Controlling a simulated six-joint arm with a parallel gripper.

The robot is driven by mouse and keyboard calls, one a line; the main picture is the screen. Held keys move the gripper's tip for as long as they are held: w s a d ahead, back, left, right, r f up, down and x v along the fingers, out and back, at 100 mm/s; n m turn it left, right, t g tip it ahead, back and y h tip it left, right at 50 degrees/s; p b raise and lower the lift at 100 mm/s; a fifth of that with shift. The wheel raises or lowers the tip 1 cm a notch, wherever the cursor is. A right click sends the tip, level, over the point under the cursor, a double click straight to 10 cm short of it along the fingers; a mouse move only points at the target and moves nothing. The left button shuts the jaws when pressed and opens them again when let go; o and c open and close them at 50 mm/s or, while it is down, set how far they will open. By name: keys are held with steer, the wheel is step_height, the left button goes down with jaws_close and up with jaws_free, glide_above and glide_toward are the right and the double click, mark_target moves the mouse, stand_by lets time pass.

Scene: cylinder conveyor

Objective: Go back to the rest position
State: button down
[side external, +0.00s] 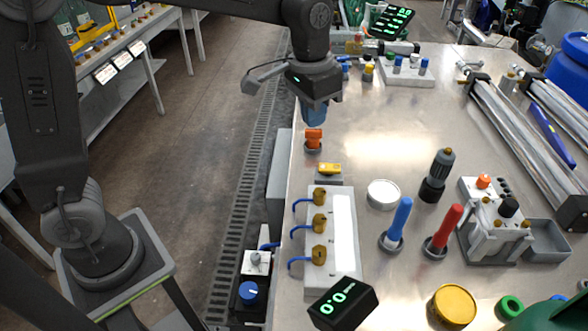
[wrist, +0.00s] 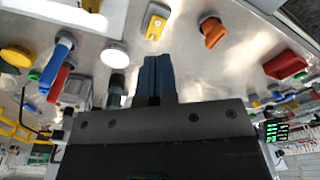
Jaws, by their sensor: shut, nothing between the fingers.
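My gripper (side external: 314,114) hangs above the left edge of the metal table (side external: 345,110), pointing down. It is just above and behind an orange knob (side external: 314,137) on a dark base, apparently apart from it. In the wrist view, the two blue fingers of my gripper (wrist: 158,62) lie side by side, with nothing between them. The orange knob (wrist: 212,32) shows to their right, and a yellow switch (wrist: 155,20) shows beyond the tips.
A yellow switch (side external: 329,169), white disc (side external: 383,193), blue handle (side external: 400,218) and red handle (side external: 447,229) stand on the table. A white panel with brass fittings (side external: 342,230) lies near the front left. Cylinders on rails (side external: 520,140) occupy the right. The floor aisle (side external: 200,120) is clear.

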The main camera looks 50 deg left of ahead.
steer(key=s+a+n+t, duration=0.1)
steer(key=s+a+t, duration=0.1)
steer(key=s, duration=0.7)
steer(key=s+a+n+t, duration=0.1)
steer(key=s+a, duration=0.4)
steer(key=s, duration=0.5)
steer(key=shift+s+r+t, duration=0.25)
steer(key=shift+r+t, duration=0.2)
steer(key=shift+t, duration=0.25)
steer(key=shift+a, duration=0.1)
steer(key=w+d+r+m+g, duration=0.1)
steer(key=w+d+r+m, duration=0.15)
steer(key=w, duration=0.35)
steer(key=w+d+r+m+g, duration=0.1)
steer(key=w+r+m+g, duration=0.15)
steer(key=w, duration=0.35)
steer(key=w+d+f+m+g, duration=0.1)
steer(key=w+d, duration=0.2)
steer(key=w, duration=0.3)
steer(key=w+d+f+m+g, duration=0.1)
steer(key=w+d+m, duration=0.1)
steer(key=w, duration=0.3)
steer(key=shift+w+d+f+m, duration=0.25)
steer(key=shift+w+d+m, duration=0.1)
steer(key=shift+d, duration=0.4)
